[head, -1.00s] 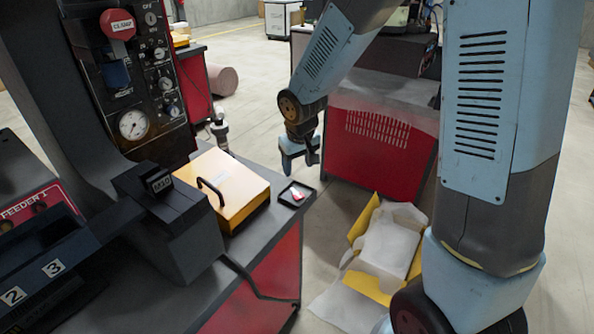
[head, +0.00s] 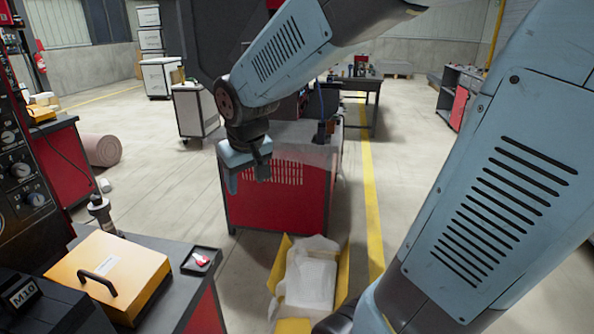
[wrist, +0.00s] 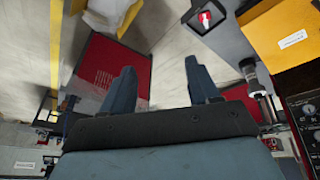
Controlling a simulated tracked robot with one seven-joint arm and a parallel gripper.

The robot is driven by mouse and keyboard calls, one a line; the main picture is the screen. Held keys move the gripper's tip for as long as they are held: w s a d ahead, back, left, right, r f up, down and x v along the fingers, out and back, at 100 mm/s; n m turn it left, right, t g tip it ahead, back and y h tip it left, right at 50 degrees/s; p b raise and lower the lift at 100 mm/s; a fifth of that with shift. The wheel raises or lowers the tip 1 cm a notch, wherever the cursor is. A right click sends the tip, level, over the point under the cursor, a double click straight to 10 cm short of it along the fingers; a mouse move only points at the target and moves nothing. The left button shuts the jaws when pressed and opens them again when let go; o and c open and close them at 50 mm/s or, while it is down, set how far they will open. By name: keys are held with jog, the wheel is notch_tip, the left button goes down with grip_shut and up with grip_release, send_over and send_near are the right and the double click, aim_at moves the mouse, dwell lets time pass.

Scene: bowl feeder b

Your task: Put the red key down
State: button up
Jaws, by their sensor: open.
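The red key (head: 201,259) lies in a small black tray (head: 188,269) on the corner of the grey bench, beside the yellow box. It is small, with a red part and a white part. The key also shows in the wrist view (wrist: 206,18), in its tray at the top. My gripper (head: 246,182) is open and empty. It hangs in the air above and beyond the bench, apart from the tray, in front of the red cabinet. In the wrist view the two fingers (wrist: 162,85) stand wide apart with nothing between them.
The yellow box (head: 135,262) with a black handle stands on the bench left of the tray. An open yellow carton (head: 342,270) with white packing lies on the floor. A red cabinet (head: 275,200) stands behind my gripper. Clear floor lies between bench and cabinet.

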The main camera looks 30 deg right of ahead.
jog(key=s+d+r+m, duration=0.1)
jog(key=s+d+r, duration=0.1)
jog(key=s, duration=0.4)
jog(key=s+d+r+m+t, duration=0.1)
jog(key=s+d+r, duration=0.2)
jog(key=s, duration=0.4)
jog(key=shift+d+r, duration=0.35)
jog(key=shift+r, duration=0.35)
